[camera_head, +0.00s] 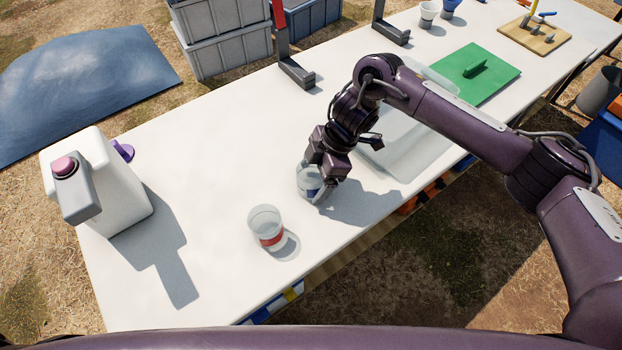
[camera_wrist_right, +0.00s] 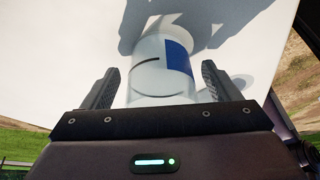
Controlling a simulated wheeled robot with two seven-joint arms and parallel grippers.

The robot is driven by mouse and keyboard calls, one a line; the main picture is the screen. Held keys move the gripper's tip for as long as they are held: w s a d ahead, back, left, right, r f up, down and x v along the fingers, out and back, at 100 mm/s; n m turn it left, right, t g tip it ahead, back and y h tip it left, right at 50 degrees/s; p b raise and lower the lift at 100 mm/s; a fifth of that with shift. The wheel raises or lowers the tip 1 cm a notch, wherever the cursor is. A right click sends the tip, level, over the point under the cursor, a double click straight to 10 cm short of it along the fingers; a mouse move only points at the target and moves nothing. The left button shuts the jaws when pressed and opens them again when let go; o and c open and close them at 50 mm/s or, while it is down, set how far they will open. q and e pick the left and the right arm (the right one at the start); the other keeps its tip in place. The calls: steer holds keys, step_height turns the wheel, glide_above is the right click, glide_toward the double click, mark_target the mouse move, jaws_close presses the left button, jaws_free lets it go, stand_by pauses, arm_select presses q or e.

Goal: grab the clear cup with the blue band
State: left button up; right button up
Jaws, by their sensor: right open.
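The clear cup with the blue band (camera_head: 307,180) stands on the white table, partly hidden by my right gripper (camera_head: 324,178). In the right wrist view the same cup (camera_wrist_right: 160,68) lies between the two fingers of my right gripper (camera_wrist_right: 158,88), its blue patch facing up and right. The gripper is open, with a finger on each side of the cup and visible gaps beside it. A second clear cup, with a red band (camera_head: 266,228), stands to the left and nearer the front edge. My left gripper is not in view.
A white jug (camera_head: 120,190) with a grey and purple top stands at the left end of the white table (camera_head: 200,130). A clear tray (camera_head: 392,150) lies right of the gripper, with a green board (camera_head: 490,82) beyond. The table between jug and cups is clear.

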steer(key=shift+x, duration=0.9)
steer(key=shift+r, duration=0.1)
steer(key=shift+c, duration=0.4)
steer(key=c, duration=1)
steer(key=shift+r, duration=0.1)
